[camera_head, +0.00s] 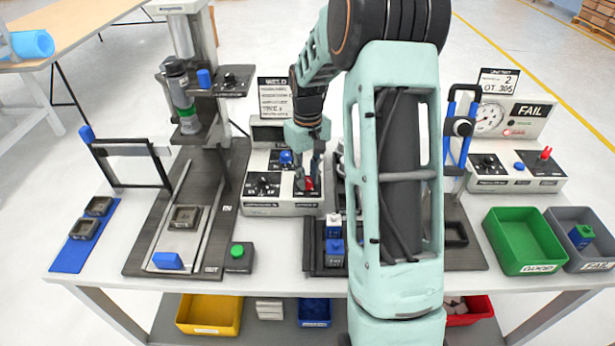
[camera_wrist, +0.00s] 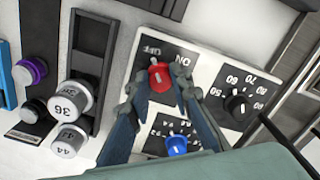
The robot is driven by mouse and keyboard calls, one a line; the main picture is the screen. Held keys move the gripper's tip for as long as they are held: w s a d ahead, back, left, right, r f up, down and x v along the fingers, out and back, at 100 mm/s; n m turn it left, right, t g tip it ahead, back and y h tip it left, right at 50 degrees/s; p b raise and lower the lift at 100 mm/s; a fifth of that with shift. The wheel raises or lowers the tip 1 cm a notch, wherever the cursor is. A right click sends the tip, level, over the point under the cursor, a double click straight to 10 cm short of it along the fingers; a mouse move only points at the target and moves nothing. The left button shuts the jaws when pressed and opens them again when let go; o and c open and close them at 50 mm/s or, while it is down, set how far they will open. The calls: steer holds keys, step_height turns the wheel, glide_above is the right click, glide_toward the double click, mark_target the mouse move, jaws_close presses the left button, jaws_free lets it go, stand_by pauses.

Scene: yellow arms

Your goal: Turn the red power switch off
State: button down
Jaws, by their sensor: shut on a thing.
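The red power switch (camera_wrist: 159,77) is a round rotary knob on a dark plate of the weld controller box. OFF and ON are printed beside it. Its white mark points toward the top of the wrist view, near the OFF lettering. My gripper (camera_wrist: 159,84) has one finger on each side of the knob and is shut on it. In the head view my gripper (camera_head: 309,174) reaches down to the right part of the weld controller (camera_head: 268,207), and the fingers partly hide the red switch (camera_head: 309,184).
A blue knob (camera_wrist: 176,145) and a black dial (camera_wrist: 237,104) sit close to the red switch. Cylindrical weights (camera_wrist: 70,98) stand nearby. Another red knob (camera_head: 546,153) is on the tester at right. A press stand (camera_head: 190,60) rises at left.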

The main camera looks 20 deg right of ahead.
mark_target(308, 180)
steer(key=shift+w+n, duration=0.1)
steer(key=shift+n, duration=0.5)
steer(key=c, duration=1.7)
jaws_free()
steer(key=shift+c, duration=0.2)
step_height(308, 180, up, 12)
